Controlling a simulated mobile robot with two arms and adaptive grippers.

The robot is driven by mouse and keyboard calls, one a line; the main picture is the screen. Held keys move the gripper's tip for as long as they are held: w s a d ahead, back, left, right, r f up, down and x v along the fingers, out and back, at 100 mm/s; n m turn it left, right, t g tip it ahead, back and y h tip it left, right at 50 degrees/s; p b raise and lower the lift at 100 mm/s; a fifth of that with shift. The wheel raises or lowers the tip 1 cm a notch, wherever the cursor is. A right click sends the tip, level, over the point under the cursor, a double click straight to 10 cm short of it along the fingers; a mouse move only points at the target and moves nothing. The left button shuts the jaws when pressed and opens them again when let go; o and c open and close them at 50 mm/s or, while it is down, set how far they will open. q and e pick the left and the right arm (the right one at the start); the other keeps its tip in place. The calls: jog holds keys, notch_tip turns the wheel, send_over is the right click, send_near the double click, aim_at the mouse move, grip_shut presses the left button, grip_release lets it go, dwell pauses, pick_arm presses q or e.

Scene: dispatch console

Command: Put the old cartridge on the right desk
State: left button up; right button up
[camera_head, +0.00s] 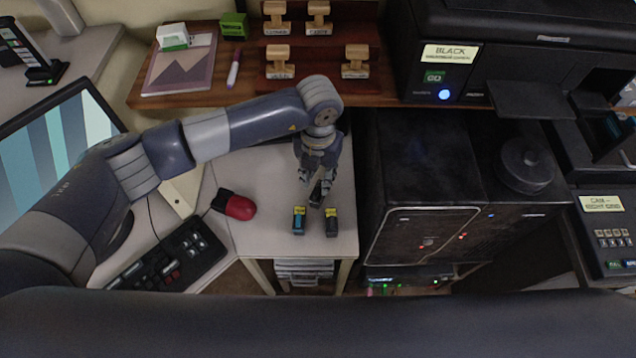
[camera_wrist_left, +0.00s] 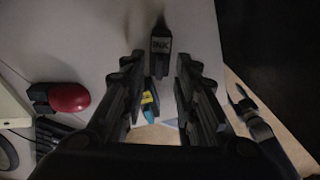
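My left gripper (camera_head: 311,187) hangs over the white desk (camera_head: 268,178), pointing down. In the left wrist view its two fingers (camera_wrist_left: 160,75) are apart, and nothing is seen clamped between them. Two small dark cartridges stand near the desk's front edge, just in front of the gripper: one with a blue side and yellow top (camera_head: 299,221), one mostly black with a yellow top (camera_head: 331,222). The blue and yellow one (camera_wrist_left: 149,105) shows between the fingers. A black cartridge marked INK (camera_wrist_left: 161,46) is beyond the fingertips. I cannot tell which is old. My right gripper is not clearly seen.
A red mouse (camera_head: 240,207) and a black keyboard (camera_head: 167,262) are left of the cartridges. A dark cabinet (camera_head: 420,190) stands right of the desk. Stamps (camera_head: 280,62) stand on the wooden shelf (camera_head: 262,91) behind; a black printer (camera_head: 520,40) is at right.

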aim_at(318, 187)
pick_arm(q)
notch_tip(318, 187, up, 8)
jog(key=b, duration=0.1)
jog(key=shift+r+b, duration=0.25)
jog(key=shift+b, duration=0.15)
